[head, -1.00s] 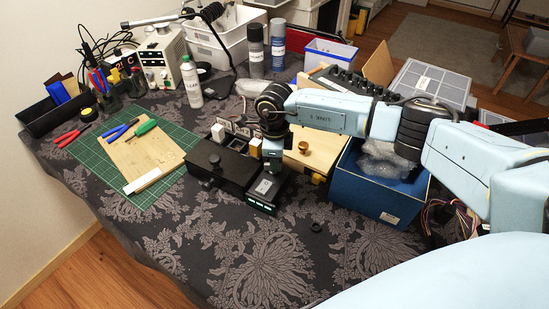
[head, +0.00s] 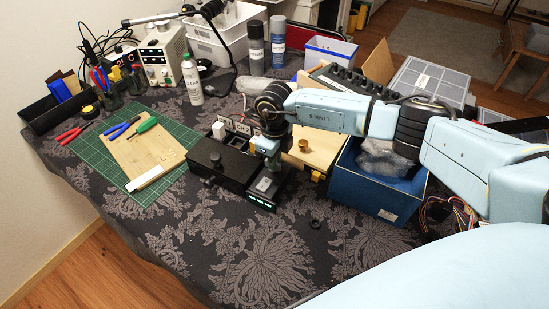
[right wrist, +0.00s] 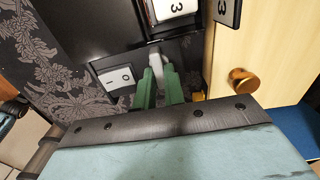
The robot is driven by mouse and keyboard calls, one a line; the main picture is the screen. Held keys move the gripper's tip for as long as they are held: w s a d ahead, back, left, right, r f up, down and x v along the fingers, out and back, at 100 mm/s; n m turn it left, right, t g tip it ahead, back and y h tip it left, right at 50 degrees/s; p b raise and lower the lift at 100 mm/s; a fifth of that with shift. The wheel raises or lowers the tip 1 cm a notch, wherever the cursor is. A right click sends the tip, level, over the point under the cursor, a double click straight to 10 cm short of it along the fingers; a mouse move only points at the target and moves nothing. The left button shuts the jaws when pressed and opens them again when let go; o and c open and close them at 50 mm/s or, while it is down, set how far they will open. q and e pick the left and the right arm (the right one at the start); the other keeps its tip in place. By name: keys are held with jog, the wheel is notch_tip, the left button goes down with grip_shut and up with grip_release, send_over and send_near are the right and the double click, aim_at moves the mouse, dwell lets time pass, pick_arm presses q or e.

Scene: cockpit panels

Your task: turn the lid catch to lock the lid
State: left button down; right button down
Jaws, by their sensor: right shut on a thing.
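My right gripper (head: 271,168) points down at the right end of the black box with the lid (head: 222,166). In the right wrist view its green fingers (right wrist: 158,82) are shut on a small grey piece, which looks like the lid catch (right wrist: 155,55), beside the edge of the black lid (right wrist: 88,38). The catch is mostly hidden by my arm in the head view, and its exact angle is hard to tell. My left gripper is not in view.
A white rocker switch (right wrist: 117,77) lies close left of the fingers. A wooden box with a brass knob (right wrist: 241,80) stands close on the right. A blue bin (head: 375,190) is farther right. A green cutting mat (head: 95,165) lies at the left.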

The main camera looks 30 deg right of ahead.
jog(key=shift+r, duration=0.1)
jog(key=c, duration=1.8)
grip_release()
jog(key=shift+o, duration=0.2)
notch_tip(320, 180, up, 13)
jog(key=shift+r+p, duration=0.2)
jog(key=shift+p, duration=0.25)
